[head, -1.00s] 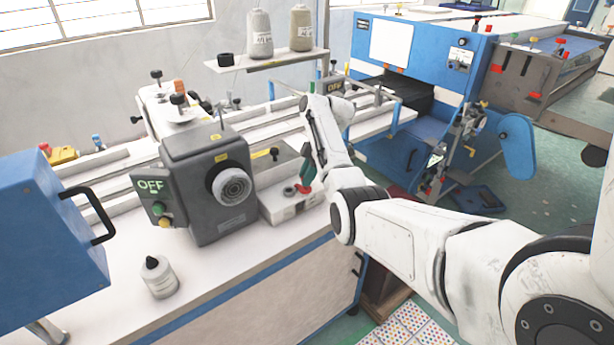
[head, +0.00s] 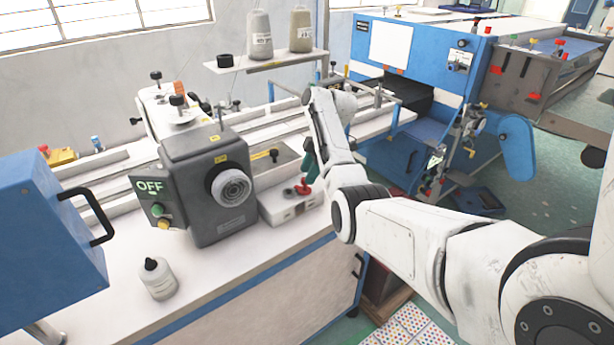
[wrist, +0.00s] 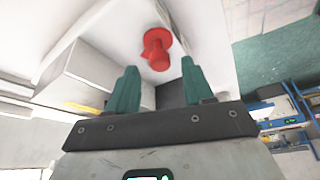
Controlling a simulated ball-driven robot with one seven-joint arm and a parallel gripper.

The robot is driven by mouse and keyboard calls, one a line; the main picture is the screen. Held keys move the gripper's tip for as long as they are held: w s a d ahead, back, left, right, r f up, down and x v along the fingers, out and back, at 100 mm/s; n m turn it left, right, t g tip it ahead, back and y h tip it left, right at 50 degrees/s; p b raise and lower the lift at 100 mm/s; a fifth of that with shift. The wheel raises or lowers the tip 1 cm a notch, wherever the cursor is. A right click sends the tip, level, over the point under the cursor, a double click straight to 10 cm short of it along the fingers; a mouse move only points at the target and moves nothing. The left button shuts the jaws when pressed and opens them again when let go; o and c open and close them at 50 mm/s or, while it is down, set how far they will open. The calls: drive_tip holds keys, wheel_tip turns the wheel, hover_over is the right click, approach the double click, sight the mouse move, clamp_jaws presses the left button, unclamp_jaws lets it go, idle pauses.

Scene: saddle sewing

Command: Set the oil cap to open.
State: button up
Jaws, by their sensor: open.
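A red knob-like part, which looks like the oil cap (head: 304,187), sits on the low white base at the right of the grey machine head. In the wrist view the red cap (wrist: 157,48) shows just beyond and between my fingertips. My gripper (wrist: 159,68) has green fingers that are spread apart with nothing between them. In the head view my gripper (head: 311,166) hangs just above and to the right of the cap, partly hidden by my arm. I see no contact with the cap.
The grey machine head (head: 210,185) with a lit OFF sign stands left of the cap. A white bottle (head: 158,279) stands on the front of the table (head: 110,318). A thread shelf (head: 268,60) is behind. The floor on the right is green.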

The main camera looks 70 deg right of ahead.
drive_tip(key=p+v, duration=0.3)
drive_tip(key=v, duration=0.5)
drive_tip(key=shift+r, duration=0.4)
drive_tip(key=w+a+f+m+g+b, duration=0.1)
drive_tip(key=a+f+m, duration=0.1)
drive_tip(key=a+f, duration=0.85)
drive_tip(key=w+a+f+m+g, duration=0.1)
drive_tip(key=w+a+f+m, duration=0.1)
drive_tip(key=a+f, duration=0.9)
drive_tip(key=s+a+f+m+h+b, duration=0.1)
drive_tip(key=s+a, duration=0.3)
drive_tip(key=a, duration=0.4)
drive_tip(key=s+a+f+m+h, duration=0.1)
drive_tip(key=s+a, duration=0.3)
drive_tip(key=a, duration=0.4)
drive_tip(key=s+a+r+m+h, duration=0.1)
drive_tip(key=s+a+m, duration=0.1)
drive_tip(key=s+a, duration=0.5)
drive_tip(key=s, duration=0.4)
drive_tip(key=shift+s+g+b, duration=0.2)
drive_tip(key=shift+g+b, duration=0.2)
